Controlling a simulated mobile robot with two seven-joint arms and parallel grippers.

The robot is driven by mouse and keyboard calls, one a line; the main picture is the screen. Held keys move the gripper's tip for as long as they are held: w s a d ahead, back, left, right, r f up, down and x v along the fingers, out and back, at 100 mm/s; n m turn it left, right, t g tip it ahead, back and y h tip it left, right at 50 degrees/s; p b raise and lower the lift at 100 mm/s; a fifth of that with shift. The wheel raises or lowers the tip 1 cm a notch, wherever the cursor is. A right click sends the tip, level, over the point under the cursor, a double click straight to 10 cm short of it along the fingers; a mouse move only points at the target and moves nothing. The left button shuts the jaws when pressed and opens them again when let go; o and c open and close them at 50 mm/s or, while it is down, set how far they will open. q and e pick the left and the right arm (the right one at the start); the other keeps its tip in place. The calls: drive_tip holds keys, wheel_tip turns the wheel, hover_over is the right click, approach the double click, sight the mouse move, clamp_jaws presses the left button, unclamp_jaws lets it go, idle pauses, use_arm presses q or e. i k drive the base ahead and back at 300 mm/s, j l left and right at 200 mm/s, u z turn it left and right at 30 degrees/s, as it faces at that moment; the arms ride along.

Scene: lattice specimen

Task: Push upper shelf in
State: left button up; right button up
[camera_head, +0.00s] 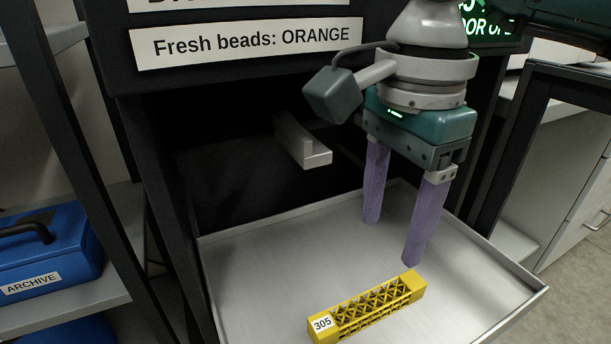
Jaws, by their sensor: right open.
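A shallow metal shelf (260,262) with a low raised rim sticks out of the dark cabinet. I cannot tell from this view whether it is the upper one. A yellow lattice specimen (372,306) labelled 305 lies on it near the front. My right gripper (392,243) points down over the right part of the shelf, behind the specimen. Its two purple fingers are apart with nothing between them. I cannot tell whether the fingertips touch the shelf. My left gripper is not in view.
A grey bar (303,143) juts out in the dark cabinet opening above the shelf. A blue ARCHIVE box (45,255) stands on a rack at left. A grey cabinet with drawers (575,190) stands at right.

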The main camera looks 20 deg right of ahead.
sight(263, 277)
drive_tip(key=z, duration=1.35)
drive_tip(key=k+l+u, duration=0.3)
drive_tip(key=l, duration=0.25)
